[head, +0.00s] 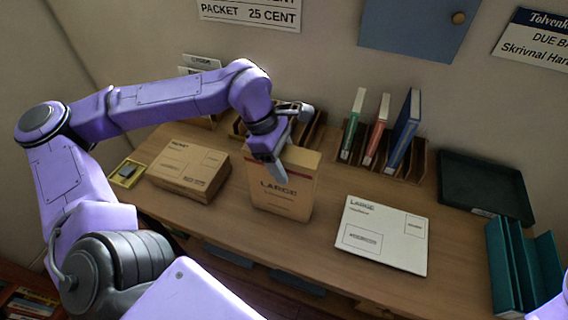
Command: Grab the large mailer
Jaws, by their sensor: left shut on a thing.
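A tan mailer marked LARGE (284,197) stands upright near the middle of the wooden table in the head view. My left gripper (270,172) is at its top edge, shut on it, with the fingers over the upper left part of its front. A flat white mailer, also marked LARGE (382,234), lies on the table to the right of the tan one. Only a small piece of my right arm shows at the lower right corner; its gripper is out of view.
A brown packet (188,170) lies to the left, beside a small yellow tray (127,173). Behind stands a wooden rack (419,160) with several books. A dark green tray (486,187) lies at the back right, and teal holders (522,262) stand at the right edge.

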